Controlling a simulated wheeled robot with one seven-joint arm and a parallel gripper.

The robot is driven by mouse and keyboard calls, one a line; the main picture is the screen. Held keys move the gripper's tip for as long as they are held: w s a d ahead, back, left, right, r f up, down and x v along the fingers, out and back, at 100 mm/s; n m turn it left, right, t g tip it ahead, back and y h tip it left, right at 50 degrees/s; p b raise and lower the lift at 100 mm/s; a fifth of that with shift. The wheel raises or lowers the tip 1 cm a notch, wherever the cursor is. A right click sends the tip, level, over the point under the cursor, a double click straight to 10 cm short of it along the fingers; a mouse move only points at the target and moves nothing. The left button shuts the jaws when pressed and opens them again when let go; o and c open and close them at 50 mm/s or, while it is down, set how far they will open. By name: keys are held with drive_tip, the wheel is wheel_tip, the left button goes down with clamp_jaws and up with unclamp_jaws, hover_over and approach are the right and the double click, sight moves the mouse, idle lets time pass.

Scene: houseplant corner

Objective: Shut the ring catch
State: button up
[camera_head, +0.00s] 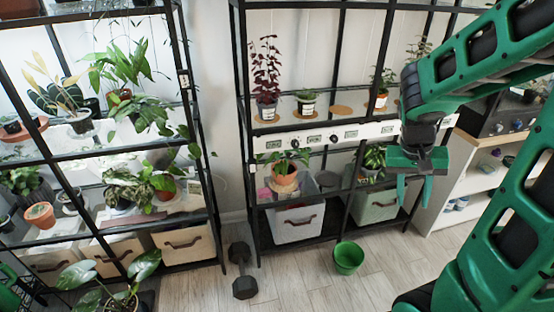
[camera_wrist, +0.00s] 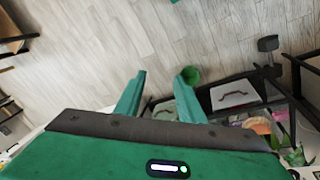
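I cannot make out a ring catch for certain in either view. A small pale fitting with a dark mark (camera_head: 183,79) sits on the right post of the left shelf; it is too small to tell what it is. A white panel (camera_head: 290,142) with round knobs and small labelled plates runs across the middle shelf. My gripper (camera_head: 414,190) hangs in front of the right end of that shelf, fingers down. In the wrist view my gripper (camera_wrist: 162,76) has its two green fingers apart with nothing between them.
A green pot (camera_head: 348,258) and a dumbbell (camera_head: 241,270) stand on the wooden floor. A grey bin (camera_head: 297,224) and a green bin (camera_head: 375,208) are on the bottom shelf. Potted plants fill both racks. A pale cabinet (camera_head: 457,190) stands at right.

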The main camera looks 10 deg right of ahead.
drive_tip(key=w+a+f+n+t+h, duration=0.1)
drive_tip(key=w+f+n+t+h, duration=0.25)
drive_tip(key=w, duration=0.95)
drive_tip(key=w+f+n+t+h, duration=0.15)
drive_tip(key=w+f+h, duration=0.4)
drive_tip(key=w, duration=0.75)
drive_tip(key=n+t+y, duration=0.6)
drive_tip(key=n+t, duration=0.5)
drive_tip(key=t, duration=0.2)
approach(277, 158)
drive_tip(key=x, duration=1.1)
clamp_jaws()
